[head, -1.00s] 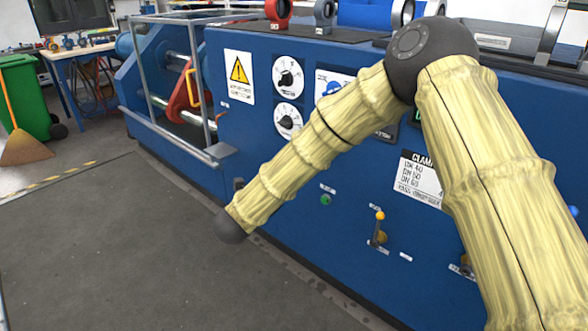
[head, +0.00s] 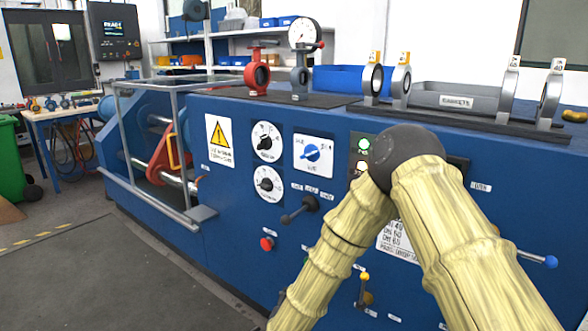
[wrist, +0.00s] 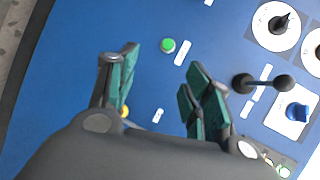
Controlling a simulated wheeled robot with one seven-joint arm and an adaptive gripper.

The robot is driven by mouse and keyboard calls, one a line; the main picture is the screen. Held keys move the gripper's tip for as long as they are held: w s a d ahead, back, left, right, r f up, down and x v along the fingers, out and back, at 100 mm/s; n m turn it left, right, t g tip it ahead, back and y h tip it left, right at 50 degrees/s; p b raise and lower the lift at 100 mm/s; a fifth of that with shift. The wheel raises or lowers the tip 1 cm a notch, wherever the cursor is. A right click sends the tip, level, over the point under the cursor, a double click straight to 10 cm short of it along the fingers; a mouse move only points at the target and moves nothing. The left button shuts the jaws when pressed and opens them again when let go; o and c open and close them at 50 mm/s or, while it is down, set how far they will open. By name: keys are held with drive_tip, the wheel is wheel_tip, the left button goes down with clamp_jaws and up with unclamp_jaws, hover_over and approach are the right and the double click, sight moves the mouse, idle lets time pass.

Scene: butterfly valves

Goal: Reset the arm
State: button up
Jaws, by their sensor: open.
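My arm, in a pale yellow ribbed cover, crosses the right half of the head view in front of the blue machine (head: 235,235). Its end runs out of the bottom of that view. My gripper (wrist: 165,85) shows in the wrist view with its green-padded fingers spread apart and nothing between them. Beyond the fingers is the machine's blue front panel, with a green button (wrist: 168,45) and a black lever (wrist: 265,83). The fingers appear apart from the panel, but the exact gap cannot be told.
The machine top holds a red valve (head: 257,75), a dark grey valve (head: 299,80), a pressure gauge (head: 304,34) and a grey gasket tray (head: 455,100). Levers, including a blue-tipped one (head: 550,262), stick out of the front. Open floor (head: 70,270) lies at the left.

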drive_tip(key=s+d+f+n+g+y, duration=0.1)
drive_tip(key=s+d+f+n+g, duration=0.2)
drive_tip(key=s+d+f+n, duration=0.35)
drive_tip(key=s+d+f+n+g+y, duration=0.2)
drive_tip(key=s+d+f+n+g, duration=0.15)
drive_tip(key=s+f, duration=0.6)
drive_tip(key=s+d+f+n+g, duration=0.3)
drive_tip(key=s+d, duration=0.2)
drive_tip(key=s, duration=0.4)
drive_tip(key=s+d+f+n+g, duration=0.25)
drive_tip(key=s+d, duration=0.25)
drive_tip(key=s, duration=0.4)
drive_tip(key=s+d+f+n+g, duration=0.3)
drive_tip(key=s+d+f, duration=0.1)
drive_tip(key=s, duration=0.6)
wheel_tip(320, 180, up, 23)
drive_tip(key=p, duration=2.3)
drive_tip(key=shift+w+r+t, duration=0.2)
drive_tip(key=shift+w+t, duration=0.1)
drive_tip(key=shift+w, duration=0.1)
